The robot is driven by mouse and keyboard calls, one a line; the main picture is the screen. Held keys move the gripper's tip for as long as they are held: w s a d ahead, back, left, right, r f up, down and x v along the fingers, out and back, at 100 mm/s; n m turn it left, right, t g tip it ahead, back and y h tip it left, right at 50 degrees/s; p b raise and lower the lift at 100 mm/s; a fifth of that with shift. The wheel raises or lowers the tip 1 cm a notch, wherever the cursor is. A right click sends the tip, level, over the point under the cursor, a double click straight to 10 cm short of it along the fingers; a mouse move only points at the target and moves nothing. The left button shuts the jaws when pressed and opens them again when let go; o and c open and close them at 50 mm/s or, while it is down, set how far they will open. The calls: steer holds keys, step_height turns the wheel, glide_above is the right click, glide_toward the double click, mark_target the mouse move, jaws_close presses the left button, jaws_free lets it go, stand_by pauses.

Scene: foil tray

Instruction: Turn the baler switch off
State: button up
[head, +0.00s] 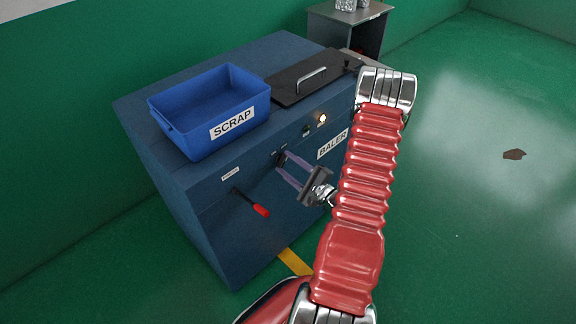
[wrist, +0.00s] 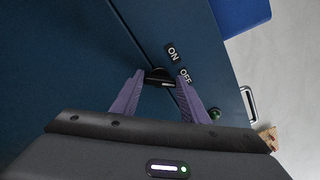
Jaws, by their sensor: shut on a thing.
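The baler (head: 190,200) is a blue cabinet with a BALER label on its front. Its switch (wrist: 160,76) is a small black knob, seen in the wrist view beside the ON label (wrist: 173,54) and the OFF label (wrist: 186,76). My gripper (head: 280,159) reaches the front panel with its purple fingers. In the wrist view the fingertips (wrist: 161,76) are shut on the knob, one on each side. The fingers partly hide the knob, and I cannot tell for sure which label it points to. In the head view the switch is hidden by the fingertips.
A blue SCRAP bin (head: 200,118) and a black lid with a handle (head: 312,80) are on top of the baler. A red-handled lever (head: 260,210) sticks out left of my gripper. A lamp (head: 322,118) glows on the panel. A brown scrap (head: 514,154) lies on the green floor.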

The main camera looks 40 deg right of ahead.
steer(key=shift+a+f+n, duration=0.1)
steer(key=shift+a+n, duration=0.05)
steer(key=shift+n, duration=0.85)
steer(key=o, duration=1.1)
steer(key=shift+c, duration=0.2)
steer(key=shift+s, duration=0.1)
steer(key=s, duration=1.3)
steer(key=shift+s+d, duration=0.25)
steer(key=shift+s, duration=0.1)
steer(key=shift+s, duration=0.1)
